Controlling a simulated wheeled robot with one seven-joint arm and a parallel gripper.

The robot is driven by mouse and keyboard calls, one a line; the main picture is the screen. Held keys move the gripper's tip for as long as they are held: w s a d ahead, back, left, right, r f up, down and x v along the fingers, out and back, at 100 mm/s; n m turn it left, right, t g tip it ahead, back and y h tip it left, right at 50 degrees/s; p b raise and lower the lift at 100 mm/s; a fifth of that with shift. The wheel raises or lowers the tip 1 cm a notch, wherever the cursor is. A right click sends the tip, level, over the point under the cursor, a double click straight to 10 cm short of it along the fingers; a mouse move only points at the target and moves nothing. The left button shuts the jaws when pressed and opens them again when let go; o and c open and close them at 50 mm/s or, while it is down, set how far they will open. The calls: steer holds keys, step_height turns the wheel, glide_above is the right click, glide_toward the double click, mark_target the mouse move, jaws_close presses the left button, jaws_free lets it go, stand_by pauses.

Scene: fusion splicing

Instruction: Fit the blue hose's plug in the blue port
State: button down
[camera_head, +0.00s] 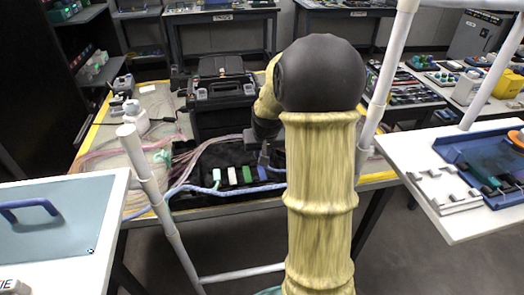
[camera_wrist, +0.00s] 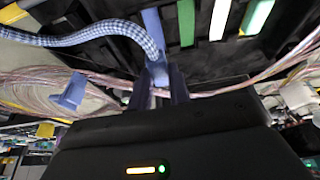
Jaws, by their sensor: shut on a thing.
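The blue hose (camera_wrist: 95,34) is braided blue and white. It comes in from the left in the wrist view and bends down to its blue plug (camera_wrist: 160,75). My gripper (camera_wrist: 162,88) is shut on the plug, its fingers on both sides. In the head view my gripper (camera_head: 264,152) is low over the dark tray on the table, partly hidden by my arm. A blue strip (camera_wrist: 152,28) lies just beyond the plug; I cannot tell if it is the port. A separate blue piece (camera_wrist: 70,92) stands to the left. The blue hose (camera_head: 190,188) also runs along the tray's front in the head view.
Green (camera_wrist: 186,20) and white (camera_wrist: 220,18) strips sit beside the blue one. A black case (camera_head: 222,92) stands behind the tray. Thin pinkish cables (camera_head: 105,150) lie at left. White posts (camera_head: 150,185) flank the table. A side table (camera_head: 470,215) is at right.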

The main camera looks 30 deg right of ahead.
steer(key=shift+s+d+p, duration=0.15)
steer(key=shift+d+p, duration=0.45)
steer(key=shift+d, duration=1.25)
steer(key=shift+s+d+p, duration=0.15)
steer(key=shift+d+p, duration=0.45)
steer(key=shift+d, duration=1.25)
steer(key=shift+s+d+p, duration=0.15)
steer(key=shift+d+p, duration=0.45)
steer(key=shift+d, duration=1.25)
steer(key=shift+f, duration=0.2)
steer(key=shift+f+b, duration=1.15)
steer(key=shift+f, duration=0.8)
steer(key=shift+f+b, duration=0.35)
steer(key=shift+f, duration=0.55)
steer(key=c, duration=1.2)
jaws_free()
steer(key=shift+a, duration=0.15)
steer(key=shift+c, duration=0.2)
steer(key=shift+s, duration=0.1)
